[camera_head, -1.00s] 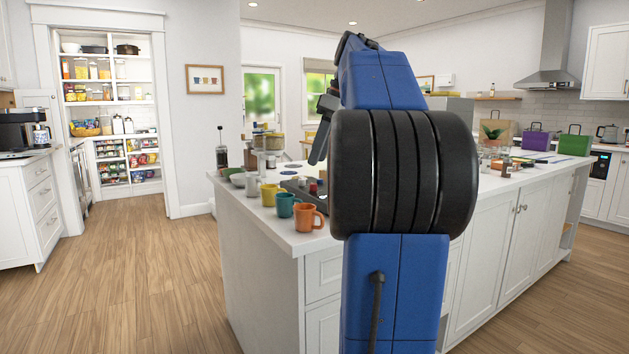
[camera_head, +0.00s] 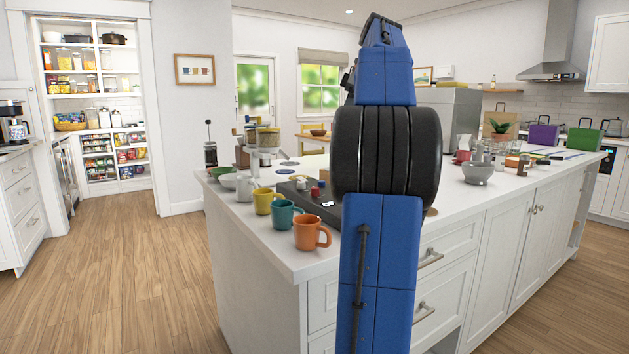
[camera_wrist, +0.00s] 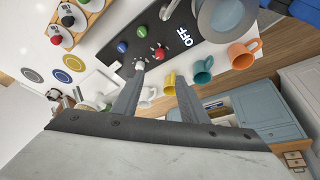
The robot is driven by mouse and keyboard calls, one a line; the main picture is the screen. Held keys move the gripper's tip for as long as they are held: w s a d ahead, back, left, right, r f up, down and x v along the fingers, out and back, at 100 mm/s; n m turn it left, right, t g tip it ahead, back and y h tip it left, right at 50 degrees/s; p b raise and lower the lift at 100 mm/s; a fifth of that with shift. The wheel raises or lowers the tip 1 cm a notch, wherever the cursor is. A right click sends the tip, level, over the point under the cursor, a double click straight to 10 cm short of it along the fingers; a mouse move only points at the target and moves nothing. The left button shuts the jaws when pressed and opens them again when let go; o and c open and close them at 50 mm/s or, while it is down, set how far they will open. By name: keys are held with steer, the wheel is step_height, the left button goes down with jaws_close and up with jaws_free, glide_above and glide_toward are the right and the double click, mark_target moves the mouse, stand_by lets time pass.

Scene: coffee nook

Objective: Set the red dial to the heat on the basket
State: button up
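The red dial (camera_wrist: 158,53) sits on a black panel (camera_wrist: 185,37) marked OFF, beside a green dial (camera_wrist: 141,32) and a blue dial (camera_wrist: 122,47). In the head view the panel (camera_head: 290,193) lies on the white island, and the red dial (camera_head: 315,191) shows left of my arm. My gripper (camera_wrist: 160,77) is open and empty, its fingers pointing towards the panel, with the red dial beyond the fingertips. My arm hides the gripper in the head view.
Orange (camera_head: 309,233), teal (camera_head: 284,217) and yellow (camera_head: 263,200) mugs line the island's edge beside the panel. A round grey vessel (camera_wrist: 228,15) stands at the panel's end. A wooden rack of jars (camera_wrist: 75,20) lies beyond. Floor left of the island is clear.

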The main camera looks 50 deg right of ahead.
mark_target(315, 188)
steer(key=x, duration=1.7)
steer(key=shift+f, duration=0.15)
jaws_close()
